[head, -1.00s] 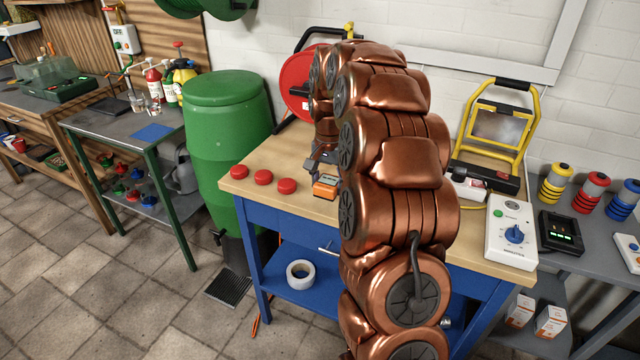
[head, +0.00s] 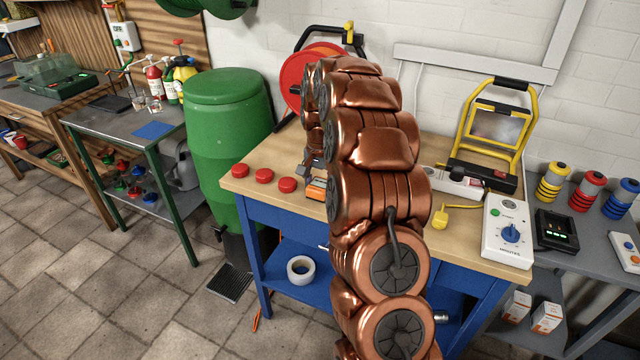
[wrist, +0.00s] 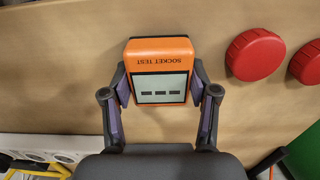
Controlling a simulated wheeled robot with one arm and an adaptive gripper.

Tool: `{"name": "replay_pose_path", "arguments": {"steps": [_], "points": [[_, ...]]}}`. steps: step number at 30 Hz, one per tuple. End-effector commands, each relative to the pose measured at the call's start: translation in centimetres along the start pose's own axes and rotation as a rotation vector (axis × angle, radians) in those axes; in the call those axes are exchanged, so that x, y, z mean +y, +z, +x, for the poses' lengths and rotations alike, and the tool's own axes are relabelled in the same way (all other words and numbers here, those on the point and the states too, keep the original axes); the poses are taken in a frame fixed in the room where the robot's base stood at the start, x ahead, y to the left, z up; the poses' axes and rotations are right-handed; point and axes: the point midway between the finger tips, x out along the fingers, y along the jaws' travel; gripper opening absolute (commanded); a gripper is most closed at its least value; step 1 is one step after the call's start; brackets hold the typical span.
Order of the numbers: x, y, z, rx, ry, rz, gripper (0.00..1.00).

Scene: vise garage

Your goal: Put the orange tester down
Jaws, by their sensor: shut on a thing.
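The orange tester (wrist: 160,52) has a pale screen with dashes and the words "SOCKET TEST". My gripper (wrist: 160,92) is shut on it, one finger on each side, in the wrist view. In the head view the tester (head: 316,190) shows as a small orange piece at the front left part of the wooden bench top (head: 245,184), mostly hidden behind my copper arm. My gripper (head: 314,173) is partly hidden there too. The tester is at or close above the bench top; I cannot tell whether it touches.
Several red caps (head: 264,175) lie in a row left of the tester; two show in the wrist view (wrist: 255,55). A white box with a blue knob (head: 508,232) and a yellow work lamp (head: 495,135) stand at the bench's right. A green barrel (head: 228,150) stands left of the bench.

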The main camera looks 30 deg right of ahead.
Motion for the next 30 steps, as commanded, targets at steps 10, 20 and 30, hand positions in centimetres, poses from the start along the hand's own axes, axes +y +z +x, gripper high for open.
{"name": "replay_pose_path", "arguments": {"steps": [10, 20, 30], "points": [[0.0, 0.0, 0.3, 0.001, 0.0, 0.0, 0.71], [0.0, 0.0, 0.2, 0.001, 0.0, 0.0, 0.84], [-0.1, -0.2, -1.7, 0.008, -0.005, 0.0, 0.84]]}}
